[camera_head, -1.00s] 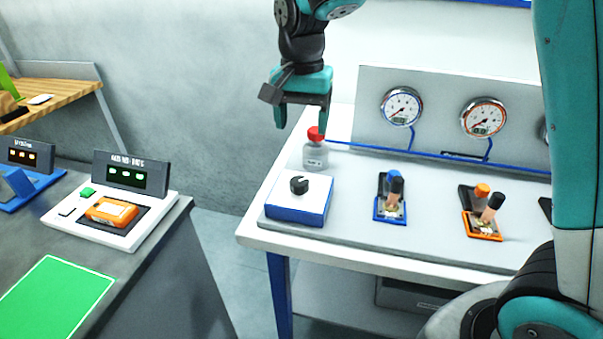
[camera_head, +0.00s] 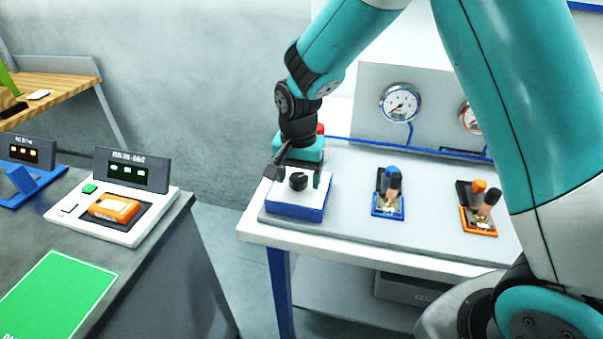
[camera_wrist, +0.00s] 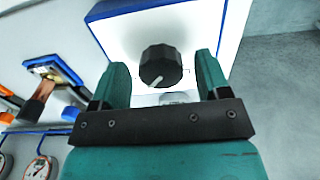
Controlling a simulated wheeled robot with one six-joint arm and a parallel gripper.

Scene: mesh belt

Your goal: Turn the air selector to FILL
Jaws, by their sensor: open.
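The air selector is a black knob (camera_head: 298,181) on top of a white and blue box (camera_head: 296,209), at the left end of the white bench. In the wrist view the knob (camera_wrist: 160,66) has a pale pointer line toward its lower edge. No label words are readable. My gripper (camera_head: 298,187) is at the box with its fingers pointing down. In the wrist view my gripper (camera_wrist: 161,80) is open, one finger on each side of the knob. Gaps show between knob and fingers there.
A bottle with a red cap (camera_head: 320,129) stands behind my gripper, mostly hidden. A blue lever valve (camera_head: 390,192) and an orange lever valve (camera_head: 480,208) are to the right. A gauge panel (camera_head: 372,78) stands behind. A separate grey counter with an orange device (camera_head: 114,208) is at left.

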